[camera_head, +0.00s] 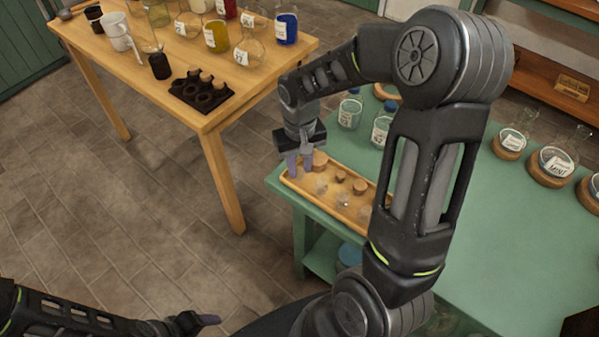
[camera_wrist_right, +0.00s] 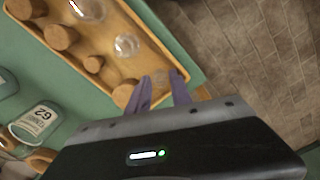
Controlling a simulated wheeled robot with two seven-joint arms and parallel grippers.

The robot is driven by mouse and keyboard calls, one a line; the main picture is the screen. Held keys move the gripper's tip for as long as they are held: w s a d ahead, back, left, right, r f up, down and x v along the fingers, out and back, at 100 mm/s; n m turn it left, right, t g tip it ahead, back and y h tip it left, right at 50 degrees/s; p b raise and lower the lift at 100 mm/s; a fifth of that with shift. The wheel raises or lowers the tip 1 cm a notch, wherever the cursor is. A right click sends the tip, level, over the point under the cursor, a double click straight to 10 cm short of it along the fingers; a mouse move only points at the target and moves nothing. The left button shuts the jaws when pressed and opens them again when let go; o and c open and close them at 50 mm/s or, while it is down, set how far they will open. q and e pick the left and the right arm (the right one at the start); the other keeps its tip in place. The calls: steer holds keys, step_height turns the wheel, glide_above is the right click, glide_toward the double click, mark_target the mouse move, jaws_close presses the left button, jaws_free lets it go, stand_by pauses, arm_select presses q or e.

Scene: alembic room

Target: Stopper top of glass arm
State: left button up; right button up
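My right gripper (camera_head: 300,168) hangs fingers-down over the left end of a wooden tray (camera_head: 297,186). Other corks (camera_wrist_right: 61,37) and clear glass pieces (camera_wrist_right: 126,45) sit on the tray. I cannot pick out the glass arm. My left gripper (camera_head: 207,320) is at the bottom edge, partly hidden, its opening unclear.
The tray lies on a green table (camera_head: 490,225), with labelled bottles (camera_head: 350,112) behind and flasks on cork rings (camera_head: 510,143) at right. A wooden table (camera_head: 165,75) at left holds jars, mugs and a dark rack (camera_head: 190,100). Open floor lies between the tables.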

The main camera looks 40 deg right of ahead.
mark_target(300, 169)
jaws_close()
steer(key=shift+r, duration=0.15)
steer(key=shift+r+p, duration=1.3)
steer(key=shift+r, duration=0.35)
step_height(300, 169, up, 8)
steer(key=p, duration=0.4)
steer(key=w+a+f+n+b, duration=0.1)
steer(key=w+a+f+b, duration=0.1)
steer(key=a+f, duration=0.4)
steer(key=w+a+f+n+b, duration=0.1)
steer(key=w+a+f, duration=0.3)
steer(key=f, duration=0.7)
steer(key=shift+w+a+f+n+b, duration=0.25)
steer(key=shift+a+b, duration=0.25)
steer(key=shift+a, duration=0.7)
